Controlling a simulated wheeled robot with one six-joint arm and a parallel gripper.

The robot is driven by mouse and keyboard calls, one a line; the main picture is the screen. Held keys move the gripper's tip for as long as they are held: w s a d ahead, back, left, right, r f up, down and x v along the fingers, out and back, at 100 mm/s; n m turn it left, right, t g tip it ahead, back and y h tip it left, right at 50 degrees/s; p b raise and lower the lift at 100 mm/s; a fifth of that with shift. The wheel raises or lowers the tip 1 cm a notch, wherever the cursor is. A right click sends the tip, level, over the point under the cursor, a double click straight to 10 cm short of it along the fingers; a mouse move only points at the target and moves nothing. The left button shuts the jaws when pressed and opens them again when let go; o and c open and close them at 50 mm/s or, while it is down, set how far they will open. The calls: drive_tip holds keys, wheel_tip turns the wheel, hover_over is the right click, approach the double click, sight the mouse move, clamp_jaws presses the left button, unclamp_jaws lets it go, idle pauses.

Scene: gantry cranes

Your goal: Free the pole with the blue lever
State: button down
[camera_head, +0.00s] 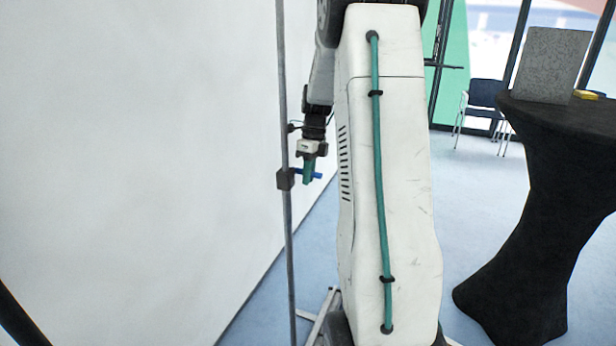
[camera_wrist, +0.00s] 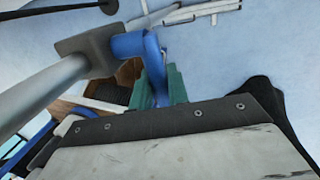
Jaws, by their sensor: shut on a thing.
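The grey pole (camera_head: 288,245) stands upright beside the white wall in the head view. A dark clamp block (camera_head: 285,179) sits around it, and the blue lever (camera_head: 317,175) sticks out from the block. My gripper (camera_head: 308,174) points down at the lever, just right of the pole. In the wrist view the pole (camera_wrist: 38,92) enters the grey block (camera_wrist: 84,45) slantwise. The blue lever (camera_wrist: 130,43) bends down between the green fingers of my gripper (camera_wrist: 158,88), which are shut on it. The fingers hide part of the lever.
A white wall (camera_head: 130,150) lies close on the left. A black-draped table (camera_head: 545,190) bearing a grey slab (camera_head: 552,65) stands at the right. A chair (camera_head: 483,105) is farther back. Blue floor is open between my arm and the table.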

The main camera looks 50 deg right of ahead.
drive_tip(key=shift+w+d+r+g, duration=0.1)
drive_tip(key=shift+w+r+g, duration=0.05)
drive_tip(key=shift+r+g, duration=0.15)
idle(0.4)
drive_tip(key=c, duration=1.4)
unclamp_jaws()
drive_tip(key=shift+f, duration=0.1)
drive_tip(key=v, duration=0.7)
drive_tip(key=shift+r, duration=0.45)
